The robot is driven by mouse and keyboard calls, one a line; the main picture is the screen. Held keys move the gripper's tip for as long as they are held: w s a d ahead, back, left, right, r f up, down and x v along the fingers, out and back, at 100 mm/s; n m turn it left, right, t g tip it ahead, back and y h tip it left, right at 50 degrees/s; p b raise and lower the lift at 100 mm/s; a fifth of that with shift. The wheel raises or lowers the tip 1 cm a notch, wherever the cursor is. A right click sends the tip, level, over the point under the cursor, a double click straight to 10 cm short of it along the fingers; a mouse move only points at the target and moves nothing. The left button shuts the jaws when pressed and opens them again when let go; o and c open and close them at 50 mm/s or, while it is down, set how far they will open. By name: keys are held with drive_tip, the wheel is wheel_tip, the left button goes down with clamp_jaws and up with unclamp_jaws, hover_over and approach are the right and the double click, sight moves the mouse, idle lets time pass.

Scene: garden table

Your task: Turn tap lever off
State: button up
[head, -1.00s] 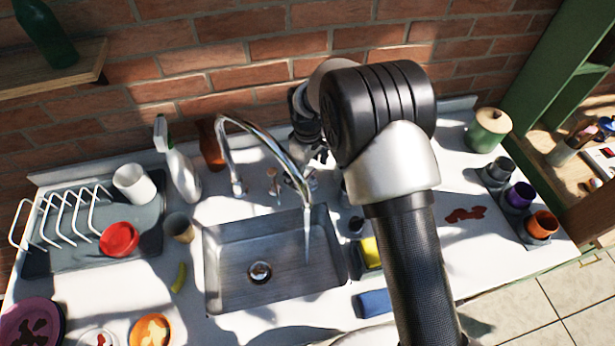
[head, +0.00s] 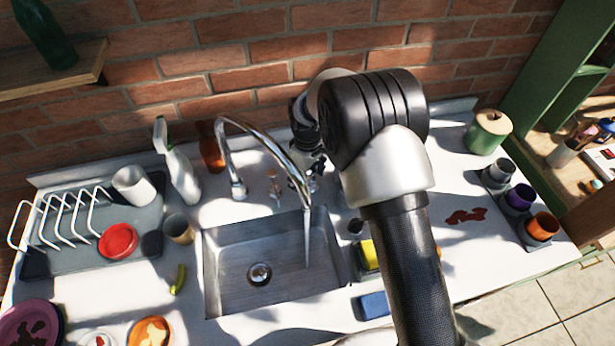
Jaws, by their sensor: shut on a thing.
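The chrome tap (head: 222,140) arches over the steel sink (head: 222,270). A stream of water (head: 307,238) runs from its spout into the basin. My gripper (head: 316,168) is behind the sink, to the right of the tap's spout, pointing down. It is shut on the tap lever, which is mostly hidden by the fingers and the spout. A small fitting (head: 275,186) stands on the counter behind the sink, left of my gripper.
A spray bottle (head: 180,170) and a brown bottle (head: 210,146) stand left of the tap. A dish rack (head: 75,225) is at the left. A yellow sponge (head: 369,254) and a blue sponge (head: 373,305) lie right of the sink. A brick wall (head: 250,50) is close behind.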

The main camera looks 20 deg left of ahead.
drive_tip(key=c, duration=0.4)
drive_tip(key=shift+m, duration=0.3)
drive_tip(key=m, duration=0.3)
drive_tip(key=shift+w+a+f+m+b, duration=0.1)
drive_tip(key=shift+a+m+b, duration=0.2)
drive_tip(key=shift+b, duration=0.05)
drive_tip(key=shift+w+a+m, duration=0.1)
drive_tip(key=shift+m, duration=0.8)
drive_tip(key=shift+w+a+m, duration=0.1)
drive_tip(key=shift+m, duration=0.8)
drive_tip(key=shift+c, duration=0.2)
